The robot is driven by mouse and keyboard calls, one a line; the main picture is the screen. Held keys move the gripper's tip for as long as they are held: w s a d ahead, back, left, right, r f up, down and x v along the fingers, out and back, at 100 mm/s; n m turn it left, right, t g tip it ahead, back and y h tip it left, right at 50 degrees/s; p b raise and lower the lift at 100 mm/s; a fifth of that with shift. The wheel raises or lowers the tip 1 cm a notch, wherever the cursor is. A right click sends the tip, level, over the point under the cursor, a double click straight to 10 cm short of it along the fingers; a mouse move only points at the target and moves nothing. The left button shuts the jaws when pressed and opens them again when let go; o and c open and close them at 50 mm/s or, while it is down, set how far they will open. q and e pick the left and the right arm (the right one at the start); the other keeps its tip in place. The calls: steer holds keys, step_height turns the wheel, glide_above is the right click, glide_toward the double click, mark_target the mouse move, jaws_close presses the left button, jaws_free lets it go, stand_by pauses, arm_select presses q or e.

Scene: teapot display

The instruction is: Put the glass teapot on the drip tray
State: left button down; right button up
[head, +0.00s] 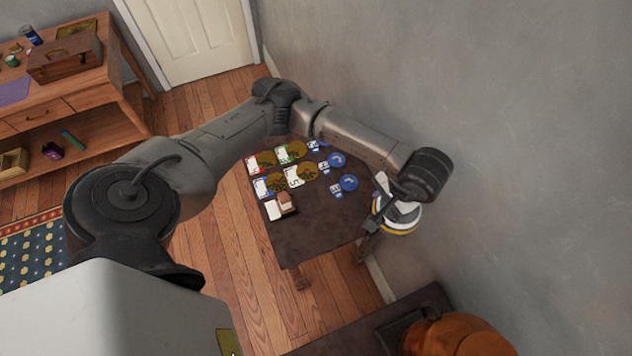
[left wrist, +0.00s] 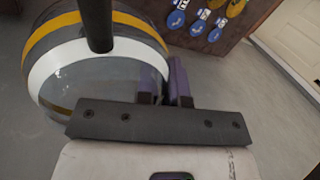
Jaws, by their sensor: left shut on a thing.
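The glass teapot (head: 402,222), with white and yellow bands, is at the right end of the small dark table in the head view, partly hidden by my left arm. In the left wrist view its round body (left wrist: 95,75) fills the upper left, with a dark bar crossing in front. My left gripper (head: 377,215) is shut on the teapot; its purple-grey fingers (left wrist: 172,85) show at the teapot's right side. The exact grip point is hidden. I cannot clearly identify the drip tray; a dark flat piece (head: 398,328) at the bottom may be it. My right gripper is not in view.
The small dark table (head: 312,232) carries cards, gold discs and blue tags (head: 348,183). A copper-orange rounded object (head: 455,338) stands on a lower dark table (head: 345,343). A grey wall (head: 520,150) is close on the right. A wooden bench (head: 75,90) stands at upper left.

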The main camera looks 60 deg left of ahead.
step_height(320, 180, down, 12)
steer(key=b, duration=0.9)
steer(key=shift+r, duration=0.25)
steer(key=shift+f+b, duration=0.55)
steer(key=shift+b, duration=0.2)
arm_select(q)
steer(key=shift+n, duration=0.8)
steer(key=shift+s+a+f, duration=1.25)
steer(key=shift+a+f, duration=3.05)
steer(key=shift+f, duration=0.1)
steer(key=shift+s+a+f, duration=1.25)
steer(key=shift+a+f, duration=3.1)
steer(key=shift+s+a+f, duration=1.25)
steer(key=shift+a+f, duration=3.05)
steer(key=shift+f, duration=0.1)
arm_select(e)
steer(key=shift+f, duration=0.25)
arm_select(q)
steer(key=shift+a+b, duration=0.1)
steer(key=shift+b, duration=0.3)
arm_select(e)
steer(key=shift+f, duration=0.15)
arm_select(q)
steer(key=shift+f, duration=0.15)
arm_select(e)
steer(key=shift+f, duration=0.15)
arm_select(q)
steer(key=c, duration=1.2)
jaws_free()
steer(key=shift+c, duration=0.2)
